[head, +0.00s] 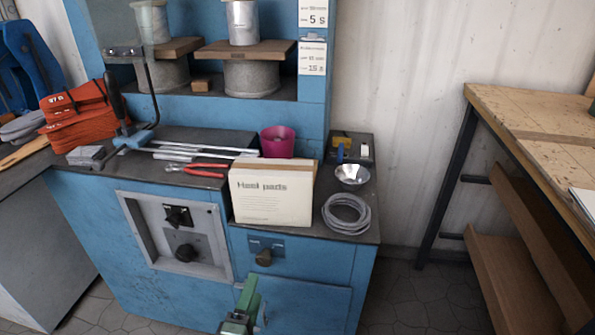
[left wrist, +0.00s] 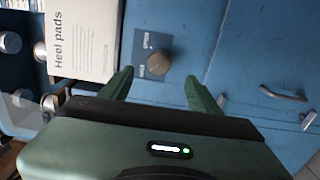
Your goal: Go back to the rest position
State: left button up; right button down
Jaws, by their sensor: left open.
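My left gripper (head: 247,298) shows low in the middle of the head view, in front of the blue cabinet (head: 310,290). Its green fingers are apart with nothing between them. In the left wrist view, the two fingers (left wrist: 160,92) point at the blue cabinet front, with a round knob (left wrist: 158,62) beyond the gap. The gripper is below the white heel pads box (head: 272,193), which stands on the cabinet top near its front edge. The box also shows in the left wrist view (left wrist: 83,38). My right gripper is in neither view.
A coil of grey cable (head: 346,214), a metal bowl (head: 351,176), a pink cup (head: 277,142) and red-handled pliers (head: 205,171) lie on the cabinet top. A wooden workbench (head: 530,120) stands at the right. Floor shows between it and the cabinet.

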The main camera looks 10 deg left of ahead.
pick_arm(q)
jog(key=s+d+f+m+g+h, duration=0.1)
jog(key=s+d+f+m+g, duration=0.1)
jog(key=s+f+m+g, duration=0.7)
jog(key=s+d+f+m+g+h, duration=0.1)
jog(key=s+f+m+g+h, duration=0.15)
jog(key=s+f+m, duration=0.8)
jog(key=s+a+f+g+y+p, duration=0.1)
jog(key=s+a+f+p, duration=0.2)
jog(key=s+p, duration=0.2)
jog(key=s+a+f+g+y+p, duration=0.1)
jog(key=s+a+f+g+p, duration=0.1)
jog(key=s+p, duration=0.4)
jog(key=s+a+f+g+y+p, duration=0.2)
jog(key=s+a+f+p, duration=0.2)
jog(key=s, duration=0.7)
jog(key=shift+s+a+f+m+p, duration=0.15)
jog(key=shift+f+m+p, duration=0.2)
jog(key=shift+f+p, duration=0.35)
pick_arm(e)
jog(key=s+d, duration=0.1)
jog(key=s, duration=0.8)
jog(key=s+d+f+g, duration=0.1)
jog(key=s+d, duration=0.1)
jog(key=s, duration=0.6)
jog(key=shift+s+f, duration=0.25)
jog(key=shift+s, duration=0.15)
pick_arm(q)
jog(key=shift+r+g, duration=0.15)
jog(key=shift+g, duration=0.1)
